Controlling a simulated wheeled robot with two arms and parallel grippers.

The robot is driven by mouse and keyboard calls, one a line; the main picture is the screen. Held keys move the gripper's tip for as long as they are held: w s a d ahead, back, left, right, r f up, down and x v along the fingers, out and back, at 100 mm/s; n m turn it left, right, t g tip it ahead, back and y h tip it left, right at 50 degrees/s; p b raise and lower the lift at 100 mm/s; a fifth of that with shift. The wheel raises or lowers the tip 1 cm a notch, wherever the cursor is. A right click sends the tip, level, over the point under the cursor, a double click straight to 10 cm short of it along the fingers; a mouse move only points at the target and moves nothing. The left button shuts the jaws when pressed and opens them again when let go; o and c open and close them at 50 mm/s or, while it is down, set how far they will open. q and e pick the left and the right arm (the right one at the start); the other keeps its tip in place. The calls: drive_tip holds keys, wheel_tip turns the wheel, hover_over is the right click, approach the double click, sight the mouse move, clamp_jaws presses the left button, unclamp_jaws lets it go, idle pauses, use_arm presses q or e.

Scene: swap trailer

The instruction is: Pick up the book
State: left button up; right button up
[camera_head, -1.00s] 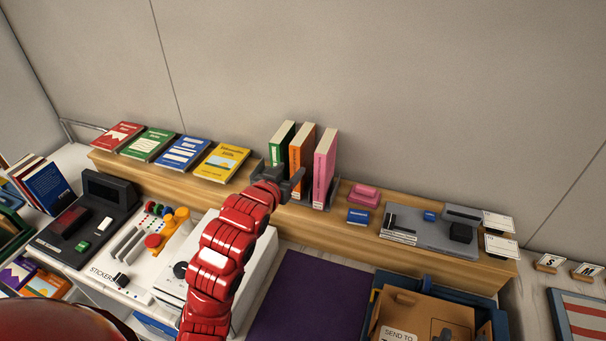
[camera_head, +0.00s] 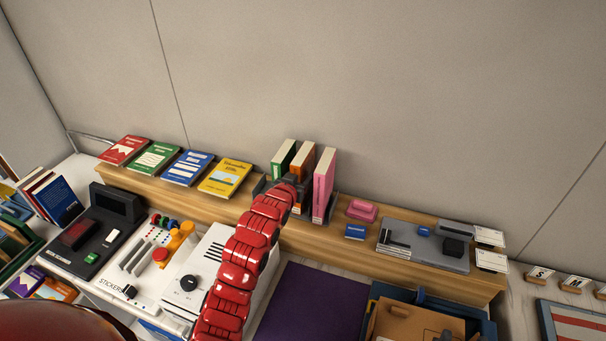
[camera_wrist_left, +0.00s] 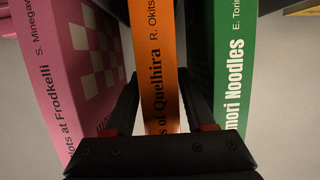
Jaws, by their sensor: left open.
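Three upright books stand in a dark holder on the wooden shelf: a green book (camera_head: 284,155), an orange book (camera_head: 303,160) and a pink book (camera_head: 324,180). My left gripper (camera_head: 296,187) is in front of the orange book. In the left wrist view the left gripper (camera_wrist_left: 160,112) is open, with one finger on each side of the orange book's spine (camera_wrist_left: 155,60). The pink book (camera_wrist_left: 70,70) is left of the fingers and the green book (camera_wrist_left: 232,70) is right. I cannot tell whether the fingers touch the orange book. My right gripper is not in view.
Several books lie tilted along the shelf's left, including a yellow one (camera_head: 225,178). A pink block (camera_head: 362,210), a blue block (camera_head: 355,231) and a grey tray (camera_head: 400,250) are to the right. A purple mat (camera_head: 305,305) lies below.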

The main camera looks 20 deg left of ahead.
use_arm(q)
drive_tip(key=shift+w+f, duration=0.2)
drive_tip(key=shift+w, duration=0.45)
clamp_jaws()
